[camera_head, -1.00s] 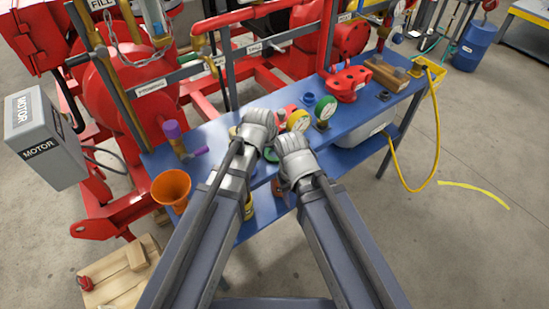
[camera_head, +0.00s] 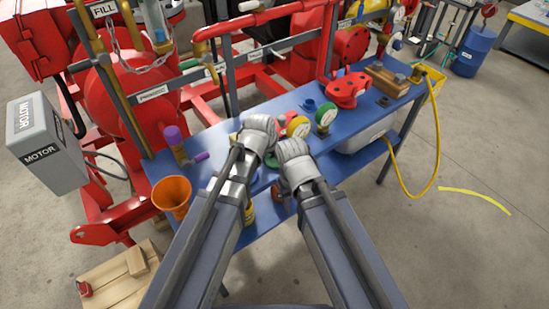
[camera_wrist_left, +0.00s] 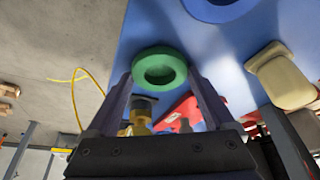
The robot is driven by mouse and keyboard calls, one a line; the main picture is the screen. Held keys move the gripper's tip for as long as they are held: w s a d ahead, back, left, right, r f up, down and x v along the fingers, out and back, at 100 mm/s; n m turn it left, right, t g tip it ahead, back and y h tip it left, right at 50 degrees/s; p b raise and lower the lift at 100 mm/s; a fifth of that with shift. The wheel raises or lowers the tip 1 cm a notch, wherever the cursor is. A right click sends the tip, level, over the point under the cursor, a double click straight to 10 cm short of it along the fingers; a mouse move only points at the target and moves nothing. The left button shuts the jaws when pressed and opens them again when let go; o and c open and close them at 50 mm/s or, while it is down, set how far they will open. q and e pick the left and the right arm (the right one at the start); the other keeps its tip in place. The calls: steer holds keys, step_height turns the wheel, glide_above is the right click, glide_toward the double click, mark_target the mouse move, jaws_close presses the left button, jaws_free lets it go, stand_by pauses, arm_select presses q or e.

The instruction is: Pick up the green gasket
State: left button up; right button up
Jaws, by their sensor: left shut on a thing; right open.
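The green gasket (camera_wrist_left: 160,54) is a thick ring between the two fingertips of my left gripper (camera_wrist_left: 160,75) in the left wrist view. My left gripper is shut on it. In the head view a small part of the green gasket (camera_head: 271,160) shows between my two hands, over the blue table; the left fingertips are hidden there by the hand (camera_head: 260,132). Whether the gasket touches the tabletop is hard to tell. My right gripper (camera_head: 293,158) is open beside it, lower right, with its fingertips mostly hidden.
An orange funnel (camera_head: 172,193) stands near the left end. Red pump pipework (camera_head: 110,90) rises behind. A yellow hose (camera_head: 400,185) hangs at right.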

step_height(320, 180, up, 10)
steer(key=p, duration=1)
steer(key=shift+r, duration=0.15)
